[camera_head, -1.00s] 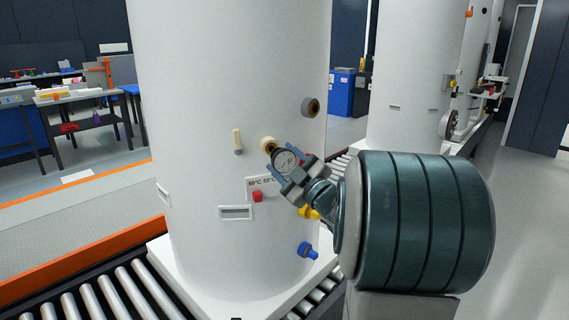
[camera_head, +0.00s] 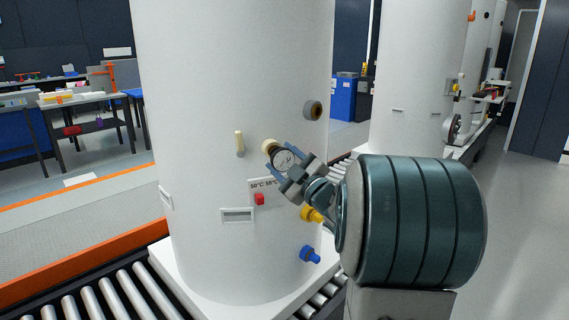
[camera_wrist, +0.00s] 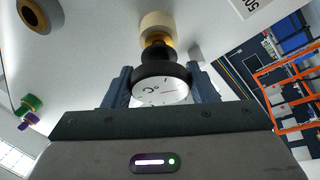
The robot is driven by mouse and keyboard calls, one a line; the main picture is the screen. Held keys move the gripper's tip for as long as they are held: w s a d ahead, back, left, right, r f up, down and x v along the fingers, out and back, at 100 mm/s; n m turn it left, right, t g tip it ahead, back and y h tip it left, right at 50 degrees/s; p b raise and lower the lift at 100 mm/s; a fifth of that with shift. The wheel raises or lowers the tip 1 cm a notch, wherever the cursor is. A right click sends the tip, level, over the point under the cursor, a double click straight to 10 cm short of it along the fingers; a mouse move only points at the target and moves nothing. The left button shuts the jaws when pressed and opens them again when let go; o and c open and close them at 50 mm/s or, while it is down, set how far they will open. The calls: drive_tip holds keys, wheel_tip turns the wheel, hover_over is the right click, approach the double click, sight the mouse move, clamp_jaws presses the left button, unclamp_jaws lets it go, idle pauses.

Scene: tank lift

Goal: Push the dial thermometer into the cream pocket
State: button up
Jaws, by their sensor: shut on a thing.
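The dial thermometer (camera_head: 284,160) has a round white face with a black rim, and it is between the fingers of my gripper (camera_head: 282,165). The cream pocket (camera_head: 268,145) is a short round collar on the white tank (camera_head: 200,100), directly behind the dial. In the wrist view the dial thermometer (camera_wrist: 161,86) sits in line with the cream pocket (camera_wrist: 156,24). A brass-coloured part shows between dial and collar; how deep the stem is in the pocket is hidden. My gripper (camera_wrist: 160,88) is shut on the dial.
A cream handle (camera_head: 239,143), a label plate (camera_head: 264,186), a red block (camera_head: 259,199), a yellow valve (camera_head: 313,214) and a blue valve (camera_head: 310,255) are nearby. Rollers (camera_head: 110,295) run below.

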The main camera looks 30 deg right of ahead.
drive_tip(key=shift+w+d, duration=0.1)
drive_tip(key=shift+w, duration=0.85)
drive_tip(key=o, duration=1.1)
drive_tip(key=shift+c, duration=0.2)
drive_tip(key=b+v, duration=0.2)
drive_tip(key=v, duration=1.2)
drive_tip(key=shift+b, duration=0.3)
drive_tip(key=shift+w+r, duration=0.1)
